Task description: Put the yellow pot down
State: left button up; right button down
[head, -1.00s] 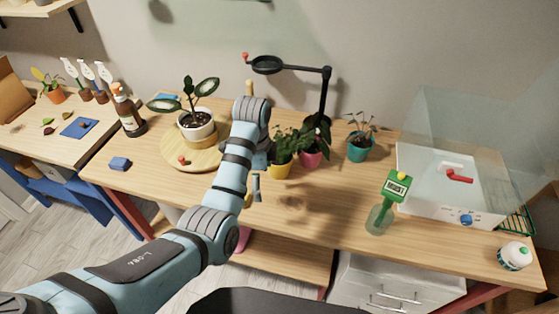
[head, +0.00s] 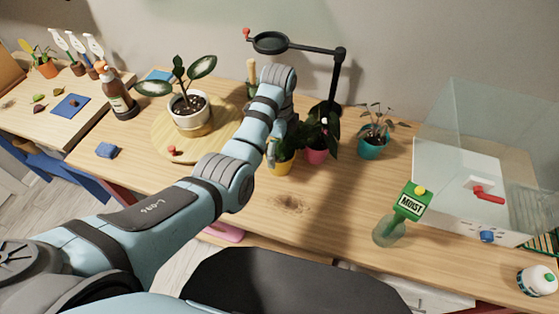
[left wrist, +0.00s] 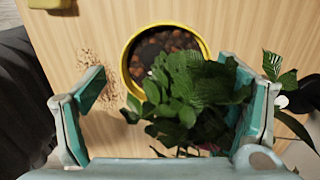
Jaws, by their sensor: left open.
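The yellow pot (head: 283,168) stands on the wooden table with a leafy green plant in it. In the left wrist view its yellow rim (left wrist: 127,52) shows from above, with brown soil inside and leaves over the near side. My left gripper (head: 274,150) is at the pot's plant in the head view, partly hidden by my own arm. In the left wrist view the gripper (left wrist: 168,98) is open, its fingers apart on either side of the foliage. The rim lies beyond the fingertips. I cannot tell whether a finger touches leaves. My right gripper is not in view.
A pink pot (head: 317,154) stands close right of the yellow pot, with a teal pot (head: 372,148) farther right. A lamp-like black stand (head: 337,80) rises behind. A green MOIST meter (head: 409,203) stands front right. A brown patch (head: 290,204) marks otherwise clear table in front.

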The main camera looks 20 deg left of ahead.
aim_at(278, 154)
pick_arm(q)
jog(key=f, duration=0.4)
jog(key=f+b, duration=0.1)
jog(key=f, duration=0.1)
jog(key=shift+w+a+f, duration=0.2)
jog(key=shift+w+f, duration=0.05)
jog(key=shift+w, duration=0.1)
jog(key=shift+s+r, duration=0.15)
jog(key=shift+c, duration=0.6)
jog(key=c, duration=1.2)
jog(key=shift+r, duration=0.1)
jog(key=shift+c, duration=0.7)
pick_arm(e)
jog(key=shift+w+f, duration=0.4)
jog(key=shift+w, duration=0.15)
